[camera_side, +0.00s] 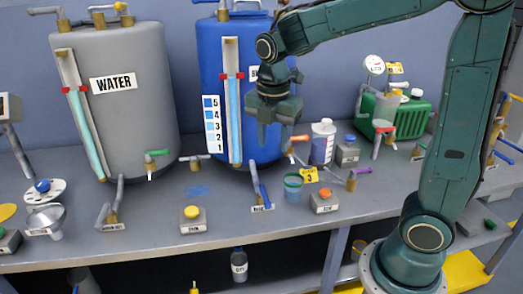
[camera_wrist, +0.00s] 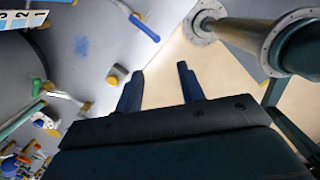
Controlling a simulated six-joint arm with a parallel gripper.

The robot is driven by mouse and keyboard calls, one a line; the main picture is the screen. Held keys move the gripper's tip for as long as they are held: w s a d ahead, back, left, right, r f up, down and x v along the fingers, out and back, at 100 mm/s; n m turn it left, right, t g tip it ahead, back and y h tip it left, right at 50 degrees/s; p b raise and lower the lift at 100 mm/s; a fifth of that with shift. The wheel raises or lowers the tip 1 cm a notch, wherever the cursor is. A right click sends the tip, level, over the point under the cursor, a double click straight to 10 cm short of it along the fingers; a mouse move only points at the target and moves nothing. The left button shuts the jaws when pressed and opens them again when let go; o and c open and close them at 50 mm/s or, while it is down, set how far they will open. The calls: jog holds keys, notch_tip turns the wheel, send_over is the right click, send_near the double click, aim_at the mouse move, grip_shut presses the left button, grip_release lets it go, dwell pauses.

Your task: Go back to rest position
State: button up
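My gripper (camera_side: 273,138) hangs fingers-down in front of the blue tank (camera_side: 217,72), above the bench. In the wrist view my gripper (camera_wrist: 160,75) shows two dark fingers standing apart with nothing between them, so it is open and empty. The bench edge and the tan floor lie beyond the fingers in that view. My arm reaches up from its base at the right and bends over to the left. The fingers look clear of the tank and valves, though the exact gap cannot be told.
A grey WATER tank (camera_side: 115,110) stands left of the blue tank. A blue-handled valve (camera_side: 260,190), a teal cup (camera_side: 293,187), a white bottle (camera_side: 322,142) and a green canister (camera_side: 408,116) stand along the bench (camera_side: 150,242). The space above the bench front is clear.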

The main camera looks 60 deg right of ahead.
jog(key=s+a+r+m+t, duration=0.1)
jog(key=s+m+t, duration=0.1)
jog(key=s+m, duration=0.5)
jog(key=s+a+r+m+t+y, duration=0.1)
jog(key=s+a+r+m+t, duration=0.1)
jog(key=s+m, duration=0.6)
jog(key=shift+s+m+t, duration=0.3)
jog(key=shift+m+t, duration=0.2)
jog(key=shift+m, duration=1.7)
